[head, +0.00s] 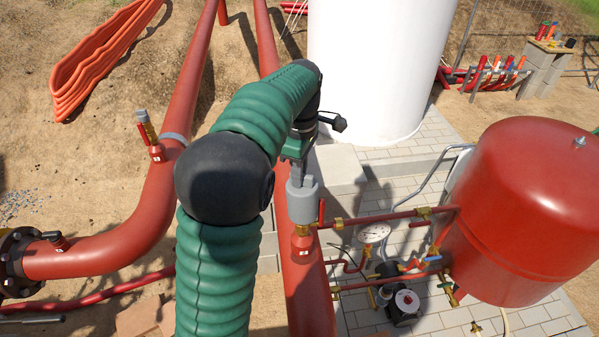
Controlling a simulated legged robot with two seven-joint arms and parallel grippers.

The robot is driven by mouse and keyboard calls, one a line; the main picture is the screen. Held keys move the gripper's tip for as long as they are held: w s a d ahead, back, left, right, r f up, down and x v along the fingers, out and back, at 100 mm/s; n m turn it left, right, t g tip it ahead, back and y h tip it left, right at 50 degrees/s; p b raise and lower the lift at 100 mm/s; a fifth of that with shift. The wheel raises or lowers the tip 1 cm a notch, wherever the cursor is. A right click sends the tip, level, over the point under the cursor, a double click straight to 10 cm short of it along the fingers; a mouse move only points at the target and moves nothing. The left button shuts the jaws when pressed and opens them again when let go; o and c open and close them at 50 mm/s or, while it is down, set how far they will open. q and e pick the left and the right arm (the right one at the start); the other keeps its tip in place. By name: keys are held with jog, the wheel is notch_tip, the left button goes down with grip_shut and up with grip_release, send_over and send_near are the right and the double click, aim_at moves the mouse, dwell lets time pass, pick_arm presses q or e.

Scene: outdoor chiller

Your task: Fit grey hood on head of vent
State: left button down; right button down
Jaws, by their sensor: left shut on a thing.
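My left gripper (299,165) hangs at the end of my green-sleeved arm, near the middle of the head view. It is shut on the top of the grey hood (303,204), a cup-like piece with a wider lower part. The hood is upright and in line with the vent (302,250) on the red pipe. The vent's red base and a bit of brass show just under the hood. Its head is hidden behind or inside the hood, and I cannot tell how far down the hood sits. My right gripper is not in view.
A second vent (150,137) with a grey top stands on the left red pipe (118,232). A red tank (527,212), thin pipes and a gauge (374,233) are close on the right. A white tank (377,65) stands behind.

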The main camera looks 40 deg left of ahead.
aim_at(303, 203)
pick_arm(q)
jog(key=shift+f+b, duration=0.75)
jog(key=shift+f, duration=0.6)
jog(key=shift+r, duration=0.1)
jog(key=shift+r+p, duration=0.2)
jog(key=shift+p, duration=0.25)
jog(key=shift+w, duration=0.1)
jog(key=shift+s+d+f+y+b, duration=0.15)
jog(key=shift+s+d+y+b, duration=0.2)
jog(key=shift+b, duration=0.4)
jog(key=shift+d, duration=0.1)
